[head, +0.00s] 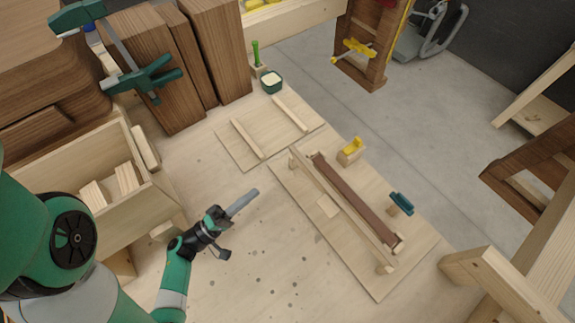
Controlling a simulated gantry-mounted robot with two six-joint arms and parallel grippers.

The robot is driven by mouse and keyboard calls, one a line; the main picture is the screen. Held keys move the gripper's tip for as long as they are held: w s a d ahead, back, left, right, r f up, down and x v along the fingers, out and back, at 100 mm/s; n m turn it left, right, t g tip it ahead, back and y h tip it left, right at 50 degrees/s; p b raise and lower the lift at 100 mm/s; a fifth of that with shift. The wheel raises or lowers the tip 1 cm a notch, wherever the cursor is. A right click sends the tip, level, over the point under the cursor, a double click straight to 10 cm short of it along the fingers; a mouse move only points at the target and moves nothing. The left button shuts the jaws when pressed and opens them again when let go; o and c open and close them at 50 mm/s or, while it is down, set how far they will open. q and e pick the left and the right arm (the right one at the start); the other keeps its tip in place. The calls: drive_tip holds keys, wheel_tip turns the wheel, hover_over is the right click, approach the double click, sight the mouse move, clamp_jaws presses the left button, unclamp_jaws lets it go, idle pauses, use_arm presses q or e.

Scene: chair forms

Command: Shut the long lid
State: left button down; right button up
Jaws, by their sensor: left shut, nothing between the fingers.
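The long form (412,268) is a pale board on the bench at centre right. A narrow brown strip (350,196) runs along it. A long pale wooden bar (345,212), which looks like the long lid, stands along the strip's left side and leaves the strip's top uncovered. Its exact tilt is hard to tell. A yellow catch (351,147) and a teal catch (402,202) sit on blocks on the strip's right side. My left gripper (250,196) is shut and empty, left of the form and apart from it. My right gripper is not in view.
A smaller pale board with two rails (250,139) lies behind the form. A small green tub (271,82) and green brush (256,54) stand farther back. A wooden box (98,222) with blocks is at left. Bare bench lies between my left gripper and the form.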

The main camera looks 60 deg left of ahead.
sight(298, 159)
use_arm(q)
drive_tip(key=b+x, duration=0.2)
drive_tip(key=x, duration=1.1)
drive_tip(key=shift+w+d, duration=0.1)
drive_tip(key=shift+w, duration=0.1)
drive_tip(key=shift+r, duration=0.1)
